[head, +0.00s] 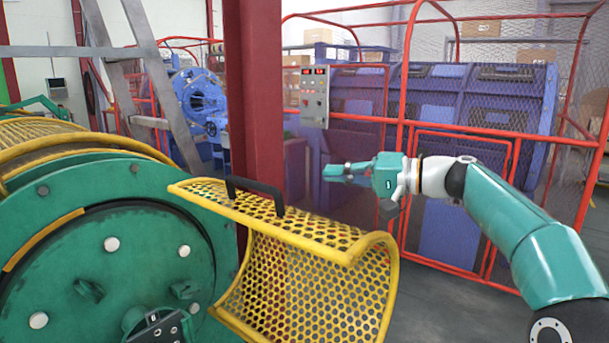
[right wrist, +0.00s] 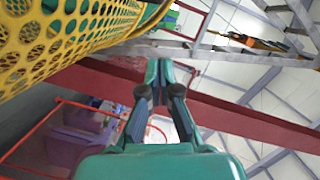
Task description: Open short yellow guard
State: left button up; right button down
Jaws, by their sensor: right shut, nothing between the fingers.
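The short yellow guard (head: 300,270) is a curved, perforated sheet with a yellow rim and a black handle (head: 257,190) on its upper part. It stands beside the large green wheel (head: 110,255), left of centre in the head view. In the right wrist view, the yellow mesh (right wrist: 50,40) fills the upper left. My right gripper (head: 330,172) is shut and empty, to the right of the handle and apart from it. Its closed fingers also show in the right wrist view (right wrist: 159,73). My left gripper is not in view.
A dark red column (head: 256,90) stands behind the guard. A grey ladder-like frame (head: 125,60) is at the left. A red-framed mesh cage (head: 410,75) surrounds blue machinery behind my right arm. A grey control box (head: 314,97) hangs by it. Open floor (head: 440,310) lies right of the guard.

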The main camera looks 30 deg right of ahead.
jog(key=p, duration=0.2)
send_over(287, 209)
jog(key=d, duration=0.2)
jog(key=shift+w+d+f, duration=0.15)
jog(key=shift+w+f, duration=0.15)
jog(key=shift+w, duration=0.05)
jog(key=a+b, duration=0.1)
jog(key=s+a+f, duration=0.1)
jog(key=shift+a+f+b, duration=0.1)
jog(key=shift+a+b, duration=0.2)
jog(key=shift+b, duration=0.1)
jog(key=shift+s+a+f, duration=0.15)
jog(key=shift+a+f, duration=0.05)
jog(key=shift+a, duration=0.25)
jog(key=s+a+f+n+b, duration=0.1)
jog(key=s+a+b, duration=0.1)
jog(key=a+b, duration=0.3)
jog(key=a, duration=0.3)
jog(key=shift+s+n, duration=0.3)
jog(key=shift+s, duration=0.1)
jog(key=shift+r, duration=0.1)
